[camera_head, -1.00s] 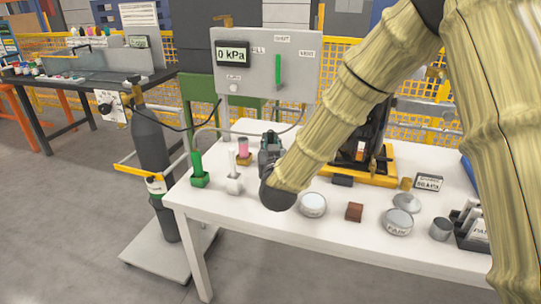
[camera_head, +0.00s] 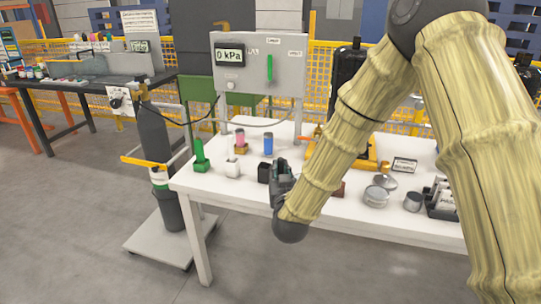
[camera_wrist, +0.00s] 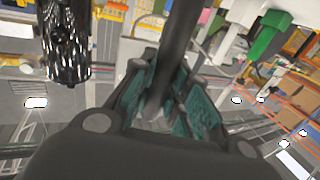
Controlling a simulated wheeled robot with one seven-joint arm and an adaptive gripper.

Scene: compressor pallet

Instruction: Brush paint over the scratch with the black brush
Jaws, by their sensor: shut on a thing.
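My gripper (camera_head: 284,172) is over the front of the white table (camera_head: 225,194), right beside a small black block (camera_head: 264,173). In the wrist view its green-padded fingers (camera_wrist: 160,100) are closed around a dark rod (camera_wrist: 178,40), which looks like the handle of the black brush. Its bristles cannot be made out. The black compressor (camera_head: 347,68) stands on a yellow base at the back, partly behind my arm. An open tin (camera_head: 375,197) sits right of my arm. I cannot make out the scratch.
A green brush-like tool (camera_head: 200,157), a white holder (camera_head: 232,170), a pink item (camera_head: 240,138) and a blue cylinder (camera_head: 268,144) stand on the table's left. A gauge panel (camera_head: 258,62) is behind. A gas cylinder (camera_head: 153,140) stands left. A dark tray (camera_head: 443,199) is at the right.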

